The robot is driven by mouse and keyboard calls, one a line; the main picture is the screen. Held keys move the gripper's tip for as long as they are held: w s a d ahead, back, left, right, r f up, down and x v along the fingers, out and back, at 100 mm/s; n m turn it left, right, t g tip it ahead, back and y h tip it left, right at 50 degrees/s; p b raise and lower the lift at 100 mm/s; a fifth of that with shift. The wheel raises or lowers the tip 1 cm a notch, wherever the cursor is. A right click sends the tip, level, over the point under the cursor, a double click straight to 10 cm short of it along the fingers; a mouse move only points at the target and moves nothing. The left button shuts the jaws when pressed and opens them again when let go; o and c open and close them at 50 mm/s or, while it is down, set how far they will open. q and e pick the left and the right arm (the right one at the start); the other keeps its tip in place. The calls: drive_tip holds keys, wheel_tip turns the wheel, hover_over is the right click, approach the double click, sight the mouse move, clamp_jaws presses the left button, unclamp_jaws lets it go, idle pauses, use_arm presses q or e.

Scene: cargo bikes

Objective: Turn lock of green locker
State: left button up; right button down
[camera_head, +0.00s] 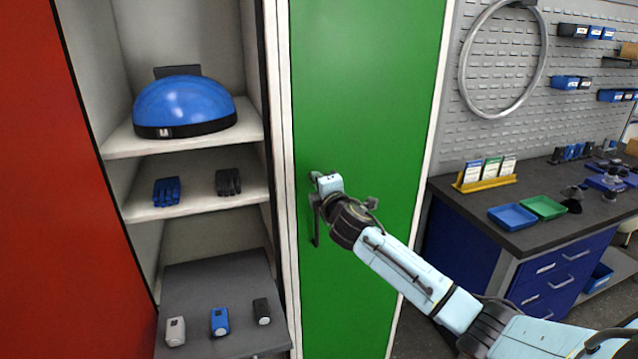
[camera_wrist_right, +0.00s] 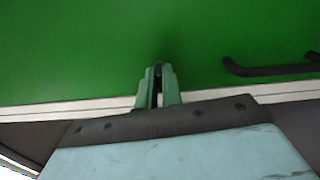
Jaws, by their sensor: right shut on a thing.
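The green locker (camera_head: 366,85) has its door shut in the head view; the door also fills the top of the wrist view (camera_wrist_right: 75,50). My right gripper (camera_head: 317,178) is at the door's left side, above the dark vertical handle (camera_head: 316,228). In the right wrist view its fingers (camera_wrist_right: 158,88) are close together on the small dark lock (camera_wrist_right: 158,68) against the green surface. The fingers hide most of the lock, so its turn angle cannot be told. The handle shows to the right in the wrist view (camera_wrist_right: 265,70). My left gripper is not in view.
A red door (camera_head: 60,180) stands at far left. A workbench (camera_head: 500,226) with trays stands right.

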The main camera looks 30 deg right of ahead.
drive_tip(key=shift+m, duration=0.6)
drive_tip(key=c, duration=1.6)
unclamp_jaws()
drive_tip(key=shift+o, duration=0.2)
drive_tip(key=v, duration=1.3)
drive_tip(key=shift+s, duration=0.2)
